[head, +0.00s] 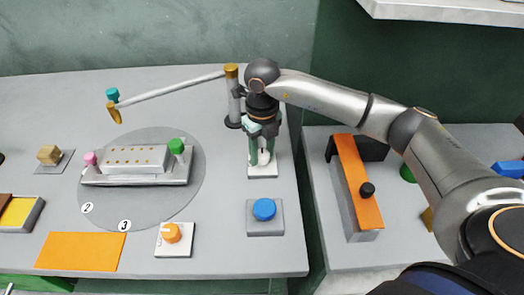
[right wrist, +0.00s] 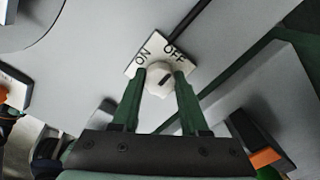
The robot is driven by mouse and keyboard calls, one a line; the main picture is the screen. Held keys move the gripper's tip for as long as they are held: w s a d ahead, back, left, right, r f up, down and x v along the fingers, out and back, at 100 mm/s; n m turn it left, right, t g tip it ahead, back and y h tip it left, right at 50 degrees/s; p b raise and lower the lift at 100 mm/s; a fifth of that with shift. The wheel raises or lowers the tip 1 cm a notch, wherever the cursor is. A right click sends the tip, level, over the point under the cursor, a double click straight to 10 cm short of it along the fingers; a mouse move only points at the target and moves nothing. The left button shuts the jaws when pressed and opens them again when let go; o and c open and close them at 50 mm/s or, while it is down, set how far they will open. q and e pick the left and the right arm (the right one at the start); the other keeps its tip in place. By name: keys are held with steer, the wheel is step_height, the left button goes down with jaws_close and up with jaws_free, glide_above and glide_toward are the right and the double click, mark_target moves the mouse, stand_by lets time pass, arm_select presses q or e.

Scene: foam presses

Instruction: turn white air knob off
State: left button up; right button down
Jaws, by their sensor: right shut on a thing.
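The white air knob (right wrist: 160,80) sits on a white plate marked ON and OFF (right wrist: 147,50) in the right wrist view. Its dark pointer mark lies slanted, and the plate's OFF label is to the upper right of the knob. My right gripper (right wrist: 163,83) has its two green fingers closed on either side of the knob. In the head view the right gripper (head: 262,156) points down over the white plate (head: 262,171) at the table's right side, and the knob is mostly hidden between the fingers. My left gripper is not in view.
A blue button (head: 264,209) on a grey block stands in front of the plate. An orange knob (head: 171,233) on a white plate is at the front. A jointed arm on a post (head: 233,97) rises just left of my gripper. An orange-topped press (head: 357,185) stands on the right table.

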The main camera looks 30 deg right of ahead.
mark_target(262, 153)
stand_by(0.5)
steer(key=shift+c, duration=2.1)
jaws_free()
steer(key=shift+r, duration=0.1)
step_height(262, 153, up, 12)
steer(key=shift+r+b, duration=0.2)
steer(key=shift+b, duration=0.15)
